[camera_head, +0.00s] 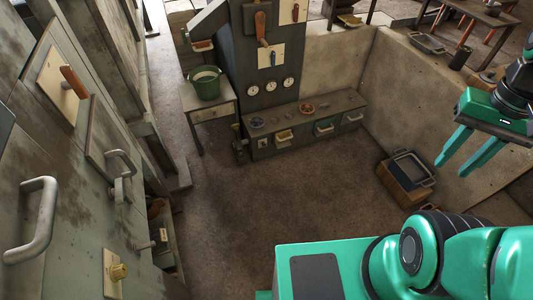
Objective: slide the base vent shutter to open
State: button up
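My gripper (456,168) is at the right edge, its two teal fingers apart and empty. It is held up in the air, touching nothing I can see. No part can be named as the base vent shutter with certainty. Low on the left machine (65,190), a recess holds a small pale part (163,235), far across the floor from my gripper; it is too small to tell what it is. The low grey bench (345,100) at the back has small fronts with handles, including a pale one (263,144). Whether any shutter is open or shut cannot be told.
A green pot (205,83) stands on a small table. A crate with a tray (407,172) sits by the right wall. The middle floor (260,205) is clear.

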aim_at(262, 142)
jog(key=z, duration=0.4)
jog(key=i, duration=1.15)
jog(key=u, duration=0.45)
